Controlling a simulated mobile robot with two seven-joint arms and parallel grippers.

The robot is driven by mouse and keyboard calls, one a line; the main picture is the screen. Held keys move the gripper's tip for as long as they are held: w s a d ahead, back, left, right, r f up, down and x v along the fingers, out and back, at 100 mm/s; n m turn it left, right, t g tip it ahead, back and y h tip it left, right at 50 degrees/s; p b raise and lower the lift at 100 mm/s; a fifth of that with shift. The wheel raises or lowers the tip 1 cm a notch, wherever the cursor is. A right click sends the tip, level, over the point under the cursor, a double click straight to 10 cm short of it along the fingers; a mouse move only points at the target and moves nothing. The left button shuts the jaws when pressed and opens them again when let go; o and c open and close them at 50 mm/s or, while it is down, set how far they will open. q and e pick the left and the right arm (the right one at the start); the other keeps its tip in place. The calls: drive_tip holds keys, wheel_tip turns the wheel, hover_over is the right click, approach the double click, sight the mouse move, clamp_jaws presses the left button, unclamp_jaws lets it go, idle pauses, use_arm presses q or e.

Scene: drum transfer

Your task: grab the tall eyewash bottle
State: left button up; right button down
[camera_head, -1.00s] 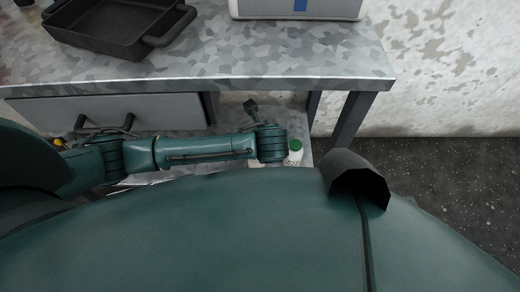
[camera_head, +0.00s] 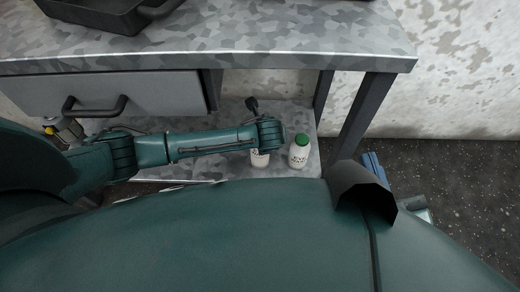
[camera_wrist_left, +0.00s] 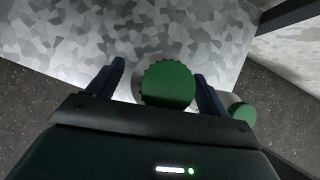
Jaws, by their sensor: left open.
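Two white bottles with green caps stand on the lower shelf. Contact cannot be told. The other green cap (camera_wrist_left: 243,113) is outside the right finger. Which bottle is taller cannot be told. Of my right gripper (camera_head: 376,168), only a blue part shows beyond my body.
The bench top (camera_head: 250,48) and its drawer (camera_head: 150,93) overhang the lower shelf (camera_head: 230,170). A bench leg (camera_head: 362,118) stands right of the bottles. A black tray (camera_head: 100,14) is on the bench. A yellow-and-grey item (camera_head: 62,130) is at the left.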

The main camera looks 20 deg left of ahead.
use_arm(q)
drive_tip(key=shift+r, duration=0.1)
drive_tip(key=shift+c, duration=0.3)
clamp_jaws()
idle(0.4)
